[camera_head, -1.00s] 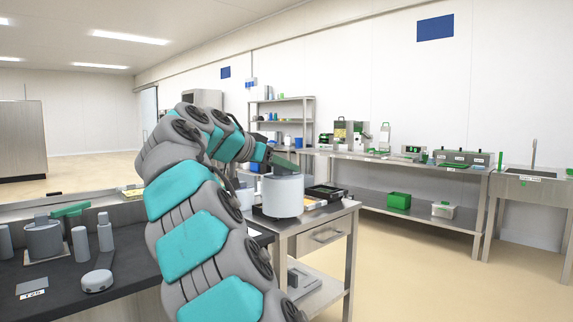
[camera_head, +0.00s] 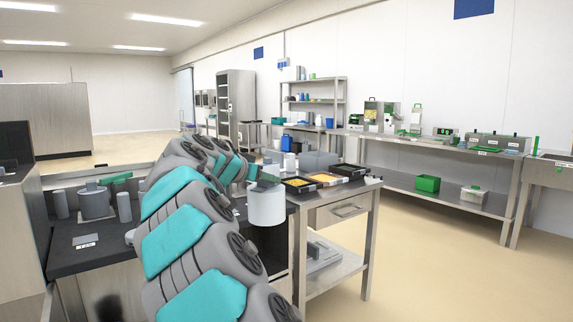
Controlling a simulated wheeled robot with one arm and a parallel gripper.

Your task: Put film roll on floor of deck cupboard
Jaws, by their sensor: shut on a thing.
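The film roll (camera_head: 267,207) is a white-grey cylinder held in the air near the middle of the view, in front of the steel bench. The roll hangs upright and looks clear of the worktops. A dark-topped cabinet (camera_head: 75,258) stands at left; I cannot tell whether it is the deck cupboard, and no open cupboard floor shows.
A steel bench (camera_head: 345,196) with a drawer and lower shelf stands right of the roll, carrying food trays (camera_head: 325,178). A long steel table (camera_head: 425,151) runs along the right wall. The dark top holds grey cylinders (camera_head: 125,208). Beige floor (camera_head: 430,270) is open at right.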

